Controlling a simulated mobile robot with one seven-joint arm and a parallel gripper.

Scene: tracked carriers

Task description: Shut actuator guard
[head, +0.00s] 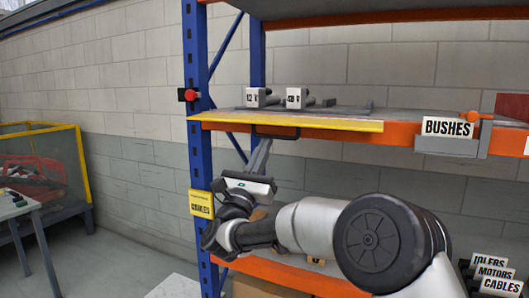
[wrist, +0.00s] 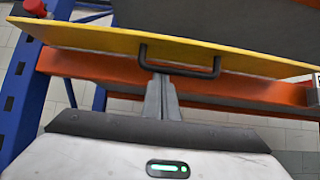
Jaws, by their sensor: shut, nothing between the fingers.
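The actuator guard is a yellow panel (head: 330,123) along the front edge of the upper shelf, with a black bar handle (head: 276,135) on its front. It lies low and nearly flat, with the actuators behind it in plain view. In the wrist view the panel (wrist: 100,40) spans the picture and the handle (wrist: 215,66) is near the middle. My gripper (head: 266,146) is shut and empty, its fingers pointing up at the handle from below. In the wrist view the fingertips (wrist: 162,79) are at the handle's left part; I cannot tell whether they touch it.
Two actuators marked 12 V (head: 256,97) and 48 V (head: 297,98) lie on the shelf. A red button (head: 189,95) sits on the blue upright at left. A BUSHES bin (head: 448,130) hangs at right. The orange beam (wrist: 75,66) runs just below the panel.

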